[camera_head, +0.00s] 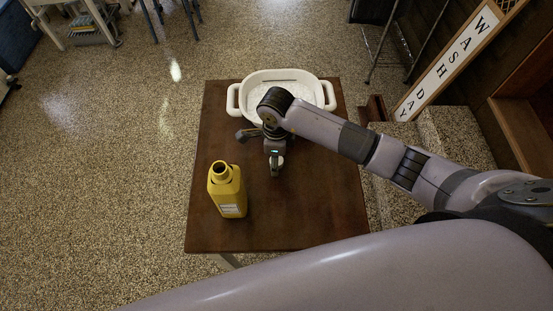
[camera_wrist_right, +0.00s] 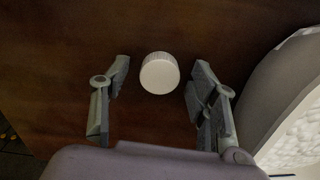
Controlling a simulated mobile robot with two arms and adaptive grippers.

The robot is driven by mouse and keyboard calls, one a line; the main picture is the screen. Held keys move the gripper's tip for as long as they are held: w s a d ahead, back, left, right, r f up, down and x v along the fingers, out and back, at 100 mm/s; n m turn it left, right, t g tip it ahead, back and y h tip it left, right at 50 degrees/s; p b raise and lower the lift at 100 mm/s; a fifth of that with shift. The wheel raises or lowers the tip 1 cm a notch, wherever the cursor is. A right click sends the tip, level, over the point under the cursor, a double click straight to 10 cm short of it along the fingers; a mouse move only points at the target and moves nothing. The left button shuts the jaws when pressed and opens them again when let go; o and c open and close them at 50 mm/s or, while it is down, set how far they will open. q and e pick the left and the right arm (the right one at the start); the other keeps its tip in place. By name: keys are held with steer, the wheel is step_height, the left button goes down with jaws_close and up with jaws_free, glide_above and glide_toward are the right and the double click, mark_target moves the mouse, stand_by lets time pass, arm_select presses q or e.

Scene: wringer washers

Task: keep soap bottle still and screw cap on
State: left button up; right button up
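A yellow soap bottle (camera_head: 227,193) stands upright at the left front of the brown table, its dark neck opening uncovered. My right gripper (camera_head: 276,167) is over the table, to the right of the bottle and apart from it, pointing down. In the right wrist view a white ribbed cap (camera_wrist_right: 159,74) sits between the open fingers of the right gripper (camera_wrist_right: 161,67), with a gap on both sides. In the head view the cap is mostly hidden by the gripper. My left gripper is not in view.
A white two-handled tub (camera_head: 327,96) stands at the back of the table (camera_head: 310,222), close behind my right wrist. The front right of the table is clear. A WASH DAY sign (camera_head: 447,62) leans at the right.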

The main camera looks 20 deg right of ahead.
steer(key=c, duration=0.8)
steer(key=shift+o, duration=0.2)
steer(key=shift+r, duration=0.1)
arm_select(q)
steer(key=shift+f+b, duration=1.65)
arm_select(e)
step_height(320, 180, up, 20)
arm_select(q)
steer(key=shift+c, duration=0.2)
